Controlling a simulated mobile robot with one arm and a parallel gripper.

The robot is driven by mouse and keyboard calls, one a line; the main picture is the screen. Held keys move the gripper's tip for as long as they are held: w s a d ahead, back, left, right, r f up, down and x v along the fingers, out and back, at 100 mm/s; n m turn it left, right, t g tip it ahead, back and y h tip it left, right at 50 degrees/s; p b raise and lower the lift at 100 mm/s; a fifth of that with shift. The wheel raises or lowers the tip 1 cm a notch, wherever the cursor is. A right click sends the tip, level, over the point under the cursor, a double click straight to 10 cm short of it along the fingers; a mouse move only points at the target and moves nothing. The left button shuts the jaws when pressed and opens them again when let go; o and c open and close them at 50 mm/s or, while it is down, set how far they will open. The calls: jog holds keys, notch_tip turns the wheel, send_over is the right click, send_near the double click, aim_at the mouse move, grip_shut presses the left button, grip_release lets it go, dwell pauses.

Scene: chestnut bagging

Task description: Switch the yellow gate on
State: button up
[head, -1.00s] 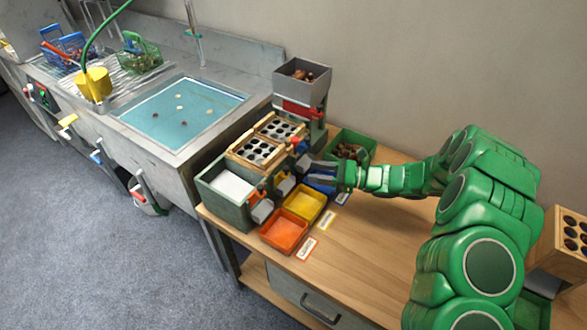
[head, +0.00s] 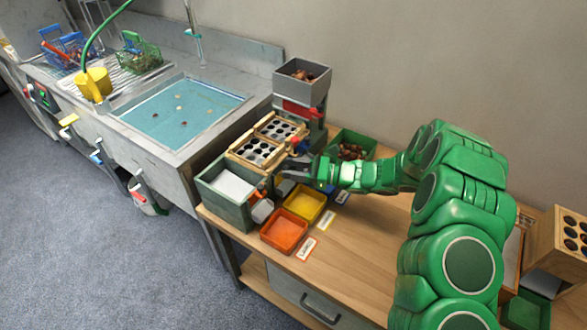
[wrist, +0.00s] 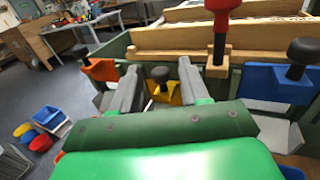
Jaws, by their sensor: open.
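In the wrist view the yellow gate (wrist: 165,94) is a small plate low on the green box, with a black knob (wrist: 160,74) in front of it. My gripper (wrist: 160,68) is open, with one finger on each side of that knob. Contact with the knob cannot be told. The orange gate (wrist: 103,70) is to the left and the blue gate (wrist: 278,84), with its own black knob, to the right. In the head view my gripper (head: 287,171) is at the front of the sorter, and its hand and fingers hide the yellow gate.
Below the gates stand an orange tray (head: 284,232) and a yellow tray (head: 304,204) on the wooden bench (head: 365,245). A red-knobbed lever (wrist: 220,30) rises right of my fingers. A green bin of chestnuts (head: 352,145) stands behind my arm.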

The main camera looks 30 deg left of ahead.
grip_shut()
jog(key=shift+r, duration=1.9)
grip_release()
